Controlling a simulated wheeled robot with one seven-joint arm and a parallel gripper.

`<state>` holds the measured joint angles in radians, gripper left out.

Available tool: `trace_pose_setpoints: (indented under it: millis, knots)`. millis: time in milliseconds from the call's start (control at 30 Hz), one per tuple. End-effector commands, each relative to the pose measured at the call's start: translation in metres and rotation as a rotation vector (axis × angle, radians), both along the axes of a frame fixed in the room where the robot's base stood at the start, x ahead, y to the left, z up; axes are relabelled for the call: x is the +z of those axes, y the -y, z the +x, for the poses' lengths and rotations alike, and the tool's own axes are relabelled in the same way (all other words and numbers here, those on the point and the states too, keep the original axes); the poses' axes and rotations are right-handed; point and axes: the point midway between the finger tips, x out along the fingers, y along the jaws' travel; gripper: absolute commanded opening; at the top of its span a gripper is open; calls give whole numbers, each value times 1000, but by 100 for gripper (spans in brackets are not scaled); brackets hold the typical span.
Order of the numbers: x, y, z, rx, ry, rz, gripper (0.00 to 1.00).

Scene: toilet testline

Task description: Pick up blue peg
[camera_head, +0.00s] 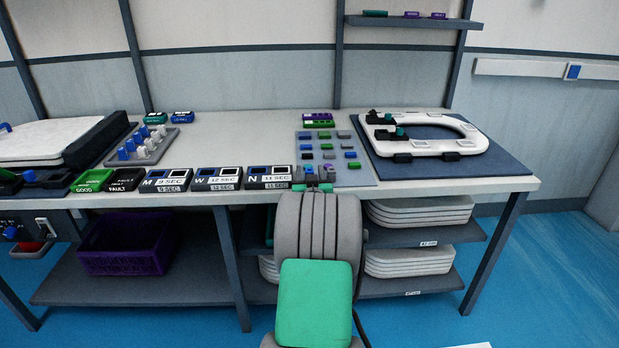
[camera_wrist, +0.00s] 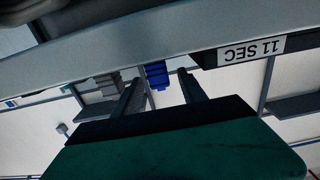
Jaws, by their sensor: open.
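Several blue pegs (camera_head: 130,146) stand upright beside white pegs in a grey rack (camera_head: 146,159) on the left half of the table in the head view. My gripper (camera_head: 313,186) is at the table's front edge, near the grey mat with small blocks, well to the right of the rack. My arm partly hides it there. In the wrist view my gripper (camera_wrist: 160,92) has its two dark fingers apart. A blue block (camera_wrist: 156,75) shows beyond and between the fingertips; contact cannot be told. No peg rack shows clearly in the wrist view.
Timer boxes labelled 9, 12 and 11 SEC (camera_head: 268,177) line the front edge between my gripper and the rack. A toilet seat (camera_head: 428,133) lies on a dark mat at right. The table's back middle (camera_head: 240,130) is clear. A shelf (camera_head: 410,22) hangs above.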

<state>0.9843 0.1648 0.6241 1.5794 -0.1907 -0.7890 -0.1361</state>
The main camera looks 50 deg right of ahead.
Motion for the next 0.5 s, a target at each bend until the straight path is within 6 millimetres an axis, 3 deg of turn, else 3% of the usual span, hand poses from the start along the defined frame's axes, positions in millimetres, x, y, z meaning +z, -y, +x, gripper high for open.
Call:
trace_pose_setpoints:
  millis: [200, 500]
  knots:
    - [0, 1, 1, 0, 0, 0, 48]
    - [0, 0, 1, 0, 0, 0, 24]
